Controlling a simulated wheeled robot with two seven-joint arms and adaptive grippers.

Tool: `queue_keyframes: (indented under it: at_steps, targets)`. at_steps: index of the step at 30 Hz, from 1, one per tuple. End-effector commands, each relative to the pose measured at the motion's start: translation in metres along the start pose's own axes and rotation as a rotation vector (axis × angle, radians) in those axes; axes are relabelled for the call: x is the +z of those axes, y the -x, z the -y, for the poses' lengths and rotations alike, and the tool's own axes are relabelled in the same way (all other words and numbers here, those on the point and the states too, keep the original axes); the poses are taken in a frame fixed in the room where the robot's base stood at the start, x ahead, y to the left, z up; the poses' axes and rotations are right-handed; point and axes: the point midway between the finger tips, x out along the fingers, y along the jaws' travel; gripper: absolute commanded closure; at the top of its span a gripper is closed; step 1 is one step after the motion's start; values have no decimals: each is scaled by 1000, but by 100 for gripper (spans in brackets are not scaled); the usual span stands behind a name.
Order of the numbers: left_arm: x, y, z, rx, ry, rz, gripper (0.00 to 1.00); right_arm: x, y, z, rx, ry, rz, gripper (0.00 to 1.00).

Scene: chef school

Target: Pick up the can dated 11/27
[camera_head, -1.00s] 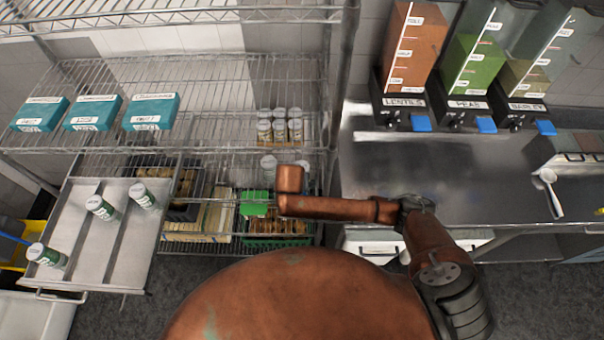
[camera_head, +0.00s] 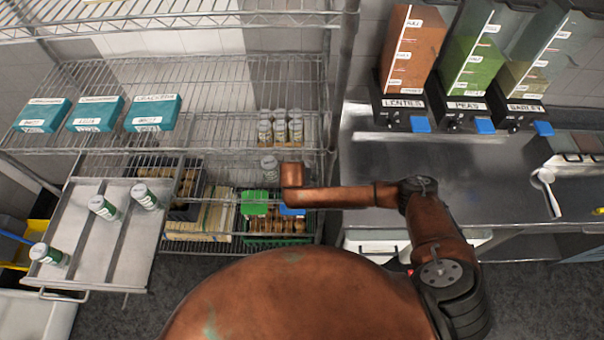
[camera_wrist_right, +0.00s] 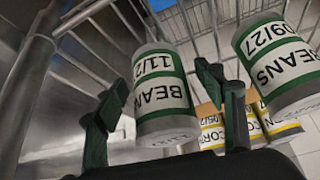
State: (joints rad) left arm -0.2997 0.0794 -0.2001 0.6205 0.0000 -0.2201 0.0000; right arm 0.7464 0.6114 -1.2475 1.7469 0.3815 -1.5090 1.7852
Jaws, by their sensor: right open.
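In the right wrist view, a white can with green bands (camera_wrist_right: 160,92) reads "BEANS" and "11/2", its last digit cut off by the can's curve. It stands between the two fingers of my right gripper (camera_wrist_right: 165,95), which is open around it with gaps visible. A similar can marked "BEANS 09/27" (camera_wrist_right: 278,62) is just right of the right finger. In the head view my right arm reaches to the rack, and its gripper is hidden behind the copper wrist link. One can (camera_head: 268,168) shows on the lower shelf beside that link; its date is unreadable. My left gripper is not seen.
Cans with yellow labels (camera_wrist_right: 212,130) sit in a carton close by in the wrist view. A grouped set of cans (camera_head: 280,127) stands on the shelf above. A pulled-out metal tray (camera_head: 75,235) holds three cans at left. A metal post (camera_wrist_right: 22,90) runs beside the gripper.

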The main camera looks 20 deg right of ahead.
Motion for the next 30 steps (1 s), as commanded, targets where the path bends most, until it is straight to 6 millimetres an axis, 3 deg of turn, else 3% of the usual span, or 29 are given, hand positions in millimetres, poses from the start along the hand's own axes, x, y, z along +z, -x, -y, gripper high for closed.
queue_keyframes:
  at_steps: [3,26,30]
  targets:
    - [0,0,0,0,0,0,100,0,0,0,0,0,0,38]
    - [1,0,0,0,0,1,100,0,0,0,0,0,0,90]
    - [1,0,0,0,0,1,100,-1,1,0,-1,0,-1,92]
